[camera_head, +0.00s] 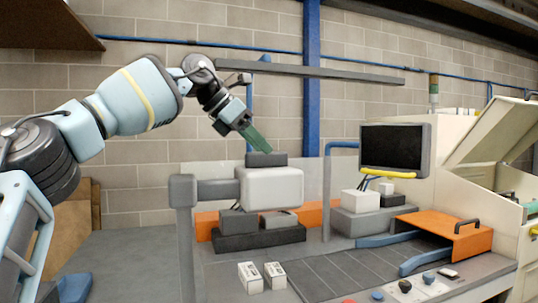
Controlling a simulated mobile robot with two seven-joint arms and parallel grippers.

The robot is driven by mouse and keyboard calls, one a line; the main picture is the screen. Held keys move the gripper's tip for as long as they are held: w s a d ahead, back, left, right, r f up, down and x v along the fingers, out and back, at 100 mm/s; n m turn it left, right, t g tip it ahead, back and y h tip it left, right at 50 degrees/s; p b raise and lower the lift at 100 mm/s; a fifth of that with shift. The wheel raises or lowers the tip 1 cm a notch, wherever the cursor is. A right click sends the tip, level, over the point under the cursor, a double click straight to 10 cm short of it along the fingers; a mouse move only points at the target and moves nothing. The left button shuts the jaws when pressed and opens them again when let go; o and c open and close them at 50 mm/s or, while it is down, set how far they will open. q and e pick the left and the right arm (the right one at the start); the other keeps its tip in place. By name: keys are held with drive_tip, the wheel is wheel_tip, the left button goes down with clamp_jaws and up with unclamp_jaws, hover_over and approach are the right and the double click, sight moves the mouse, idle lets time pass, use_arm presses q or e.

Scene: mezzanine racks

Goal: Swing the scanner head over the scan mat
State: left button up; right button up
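The scanner head appears to be the white box (271,188) with a dark grey block (266,159) on top. A grey arm (216,190) joins it to an upright grey post (184,240) on its left. My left gripper (257,142) reaches down from the upper left, its green fingers at or just above the dark block. I cannot tell whether they touch it or how far apart they are. A dark panelled surface (345,272), possibly the scan mat, lies at the front right of the head. My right gripper is out of view.
Grey boxes (238,223) sit on a dark base (262,239) below the head. Two small white boxes (250,277) stand in front. A black monitor (394,149), an orange cover (445,234) and blue rails (424,260) are at the right. An overhead grey beam (320,72) crosses behind.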

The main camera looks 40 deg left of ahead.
use_arm(q)
drive_tip(key=shift+x, duration=1.95)
drive_tip(key=shift+c, duration=0.3)
drive_tip(key=shift+r, duration=0.1)
clamp_jaws()
